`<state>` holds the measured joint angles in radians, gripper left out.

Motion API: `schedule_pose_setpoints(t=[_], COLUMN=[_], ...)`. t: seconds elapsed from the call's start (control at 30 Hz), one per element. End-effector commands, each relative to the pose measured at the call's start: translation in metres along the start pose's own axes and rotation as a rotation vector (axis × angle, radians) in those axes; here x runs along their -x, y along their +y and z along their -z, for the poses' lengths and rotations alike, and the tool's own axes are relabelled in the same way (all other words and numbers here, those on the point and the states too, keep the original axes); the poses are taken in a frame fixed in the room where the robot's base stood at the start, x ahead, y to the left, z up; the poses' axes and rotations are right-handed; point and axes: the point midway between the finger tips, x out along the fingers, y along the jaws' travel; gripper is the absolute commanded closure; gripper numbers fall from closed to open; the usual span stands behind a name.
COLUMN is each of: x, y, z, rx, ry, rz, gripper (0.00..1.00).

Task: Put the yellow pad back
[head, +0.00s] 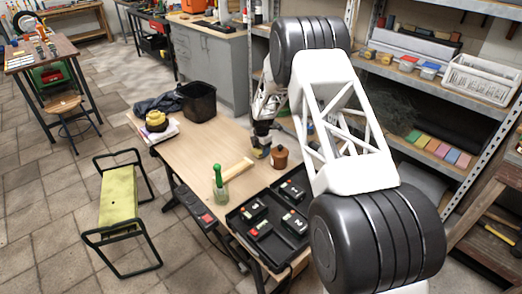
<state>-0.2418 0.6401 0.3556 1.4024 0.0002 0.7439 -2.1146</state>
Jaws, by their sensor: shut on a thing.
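My gripper (261,146) is low over the far right part of the wooden table, beside a brown lidded pot (279,156). It is shut on a small yellowish thing (258,153), which may be the yellow pad; it is too small to be sure. I cannot tell whether this thing touches the tabletop. A row of flat coloured pads (439,148) in green, yellowish, orange, pink and blue tones lies on the lower shelf at the right. My white arm hides part of the shelf's left side.
A kneeler bench (117,196) stands on the floor left.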

Motion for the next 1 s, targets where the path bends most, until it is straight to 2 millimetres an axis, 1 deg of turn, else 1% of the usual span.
schedule_pose_setpoints(t=[0.1, 0.5, 0.53, 0.67, 0.7, 1.0], x=[-0.0038, -0.0071, -0.0069, -0.0068, -0.0068, -0.0060], y=[0.0002, 0.0001, 0.0001, 0.0001, 0.0001, 0.0001], z=[-0.0002, 0.0000, -0.0001, 0.0000, 0.0000, -0.0001], rx=[0.000, 0.000, 0.000, 0.000, 0.000, 0.000], ry=[0.000, 0.000, 0.000, 0.000, 0.000, 0.000], rz=[-0.001, 0.000, 0.000, 0.000, 0.000, 0.000], gripper=[0.56, 0.56, 0.34, 0.14, 0.11, 0.11])
